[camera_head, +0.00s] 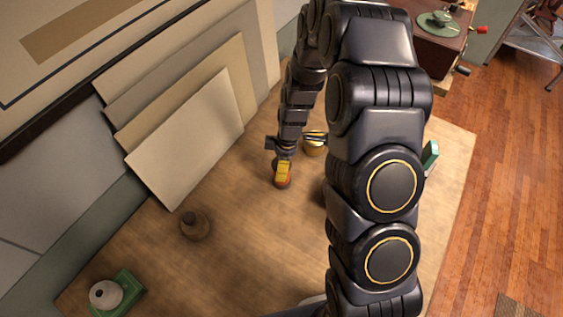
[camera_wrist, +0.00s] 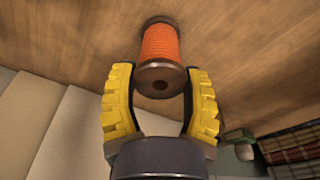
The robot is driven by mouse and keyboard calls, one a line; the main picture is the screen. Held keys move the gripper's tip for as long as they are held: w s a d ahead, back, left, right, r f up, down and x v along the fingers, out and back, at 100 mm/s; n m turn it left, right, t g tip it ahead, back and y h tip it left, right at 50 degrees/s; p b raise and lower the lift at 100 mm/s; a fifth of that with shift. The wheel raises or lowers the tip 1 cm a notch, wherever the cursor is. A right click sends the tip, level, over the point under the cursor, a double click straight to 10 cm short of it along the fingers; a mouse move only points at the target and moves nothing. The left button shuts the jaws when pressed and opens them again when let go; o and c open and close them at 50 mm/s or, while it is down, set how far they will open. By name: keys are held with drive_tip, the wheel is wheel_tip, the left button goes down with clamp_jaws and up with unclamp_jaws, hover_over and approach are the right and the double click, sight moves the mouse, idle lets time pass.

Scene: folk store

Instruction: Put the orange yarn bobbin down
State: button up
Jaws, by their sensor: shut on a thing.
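My gripper (camera_head: 283,170) has yellow padded fingers and points down over the wooden table (camera_head: 255,245). In the wrist view, my gripper (camera_wrist: 159,70) is shut on the orange yarn bobbin (camera_wrist: 160,44), with a finger on either side of its brown near-end flange. In the head view, only a little of the orange yarn bobbin (camera_head: 283,184) shows below the yellow fingers. It is at or close to the tabletop; I cannot tell whether it touches. The wrist view shows wood behind its far end.
A brown bobbin-like object (camera_head: 194,225) stands front left. A white round item (camera_head: 105,294) sits on a green base (camera_head: 130,285). A yellow object (camera_head: 314,144) is close behind my gripper. Pale boards (camera_head: 188,140) lean at the left. Clear tabletop lies between.

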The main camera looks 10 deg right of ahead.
drive_tip(key=o, duration=1.1)
drive_tip(key=shift+f, duration=0.1)
wheel_tip(320, 180, up, 12)
drive_tip(key=d, duration=0.1)
drive_tip(key=s+r+m, duration=0.4)
drive_tip(key=s+m, duration=0.1)
drive_tip(key=s, duration=0.3)
drive_tip(key=s+r+m+g+h, duration=0.1)
drive_tip(key=s+r+m, duration=0.3)
drive_tip(key=s, duration=0.5)
drive_tip(key=s+r+m+g, duration=0.1)
drive_tip(key=s+r+m, duration=0.3)
drive_tip(key=s, duration=0.5)
drive_tip(key=shift+a+r+m, duration=0.15)
drive_tip(key=shift+a+m, duration=0.05)
drive_tip(key=shift+m, duration=0.8)
drive_tip(key=shift+w, duration=0.1)
